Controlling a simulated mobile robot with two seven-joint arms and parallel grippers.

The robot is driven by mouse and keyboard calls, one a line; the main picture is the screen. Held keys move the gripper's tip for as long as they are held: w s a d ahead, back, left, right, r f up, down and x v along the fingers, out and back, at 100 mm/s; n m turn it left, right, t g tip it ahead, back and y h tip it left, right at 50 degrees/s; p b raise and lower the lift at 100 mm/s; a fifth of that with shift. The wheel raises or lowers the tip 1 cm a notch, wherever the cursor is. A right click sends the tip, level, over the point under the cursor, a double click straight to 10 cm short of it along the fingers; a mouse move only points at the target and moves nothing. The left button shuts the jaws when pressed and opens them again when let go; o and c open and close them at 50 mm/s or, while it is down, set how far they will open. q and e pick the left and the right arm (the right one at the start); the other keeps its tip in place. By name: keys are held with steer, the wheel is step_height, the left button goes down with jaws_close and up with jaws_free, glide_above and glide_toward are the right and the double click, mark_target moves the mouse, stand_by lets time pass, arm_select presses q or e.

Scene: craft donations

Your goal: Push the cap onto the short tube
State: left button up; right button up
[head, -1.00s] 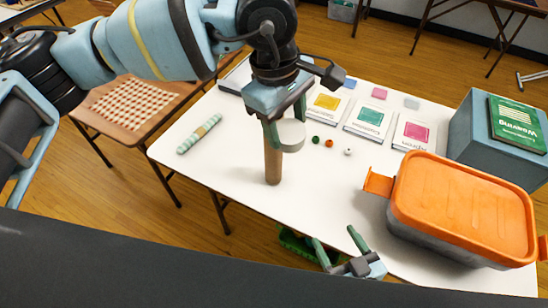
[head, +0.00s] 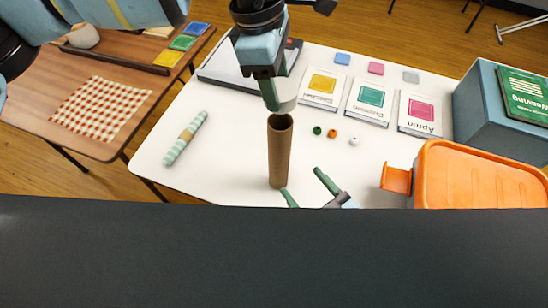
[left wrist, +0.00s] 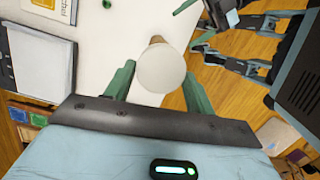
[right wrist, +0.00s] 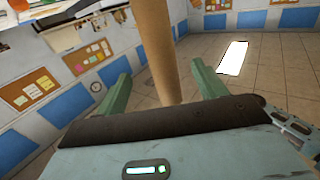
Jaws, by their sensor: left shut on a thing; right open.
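The brown cardboard tube (head: 279,155) stands upright on the white table, its open top facing up. My left gripper (head: 280,92) is shut on the round white cap (head: 287,97) and holds it close to the tube's top; the open mouth shows below it. In the left wrist view the cap (left wrist: 161,70) sits between the fingers, with a bit of brown tube (left wrist: 156,40) behind it. My right gripper (head: 303,181) is open low by the tube's right side. In the right wrist view the tube (right wrist: 158,45) shows between its open fingers (right wrist: 160,75); contact cannot be told.
An orange-lidded box (head: 480,175) stands right of the tube, beside a blue-grey box (head: 485,105). Several small beads (head: 333,133) and booklets (head: 370,102) lie behind. A striped roll (head: 184,138) lies at left. The table between roll and tube is clear.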

mark_target(276, 150)
arm_select(q)
steer(key=shift+s+d, duration=0.15)
steer(key=shift+s, duration=0.05)
steer(key=shift+w, duration=0.1)
arm_select(e)
steer(key=x, duration=1.2)
steer(key=shift+s+d, duration=0.1)
steer(key=c, duration=1.4)
arm_select(q)
steer(key=shift+f, duration=2.5)
arm_select(e)
steer(key=shift+c, duration=0.3)
